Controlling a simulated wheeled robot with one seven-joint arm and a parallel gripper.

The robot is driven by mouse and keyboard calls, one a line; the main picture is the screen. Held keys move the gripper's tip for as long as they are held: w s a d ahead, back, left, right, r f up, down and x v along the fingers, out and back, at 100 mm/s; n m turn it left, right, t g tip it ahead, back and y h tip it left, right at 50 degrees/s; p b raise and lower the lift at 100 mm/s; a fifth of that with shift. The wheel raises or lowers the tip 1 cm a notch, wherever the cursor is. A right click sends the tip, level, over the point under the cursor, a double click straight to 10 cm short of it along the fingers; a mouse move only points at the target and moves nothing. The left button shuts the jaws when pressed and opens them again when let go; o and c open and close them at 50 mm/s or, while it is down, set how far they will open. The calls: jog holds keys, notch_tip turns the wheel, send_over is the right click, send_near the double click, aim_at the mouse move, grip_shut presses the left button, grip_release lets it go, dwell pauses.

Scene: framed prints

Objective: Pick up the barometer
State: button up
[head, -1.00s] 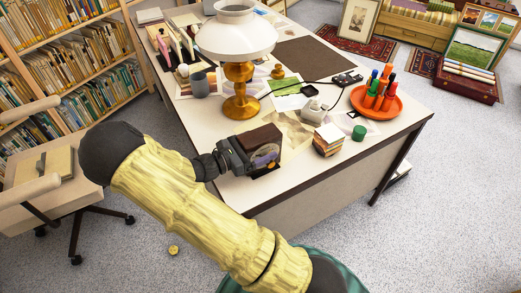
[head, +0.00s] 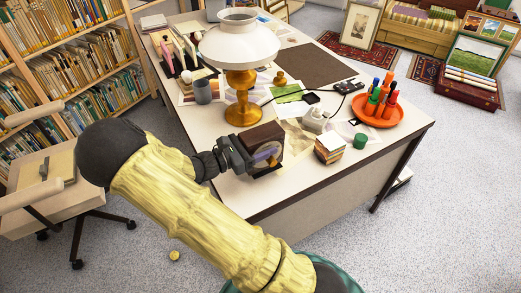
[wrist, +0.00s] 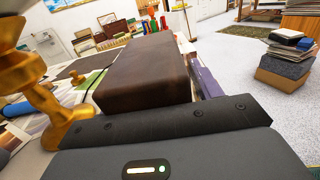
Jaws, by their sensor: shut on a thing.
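The barometer appears to be the dark brown wooden box (head: 264,136) with a round dial on its front, near the front edge of the white desk (head: 300,187). My gripper (head: 253,157) comes from the left and is shut on it. The box stands upright; whether its base touches the desk I cannot tell. The other finger is hidden.
A lamp with white shade and amber base (head: 243,108) stands just behind the box. To the right are a paper block (head: 329,149), a green lid (head: 360,140), a white device (head: 315,121) and an orange tray (head: 394,118) of markers. A chair (head: 60,190) stands left.

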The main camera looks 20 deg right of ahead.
aim_at(261, 133)
notch_tip(261, 133, up, 6)
jog(key=shift+r+p, duration=0.15)
jog(key=shift+p, duration=0.35)
jog(key=shift+w, duration=0.1)
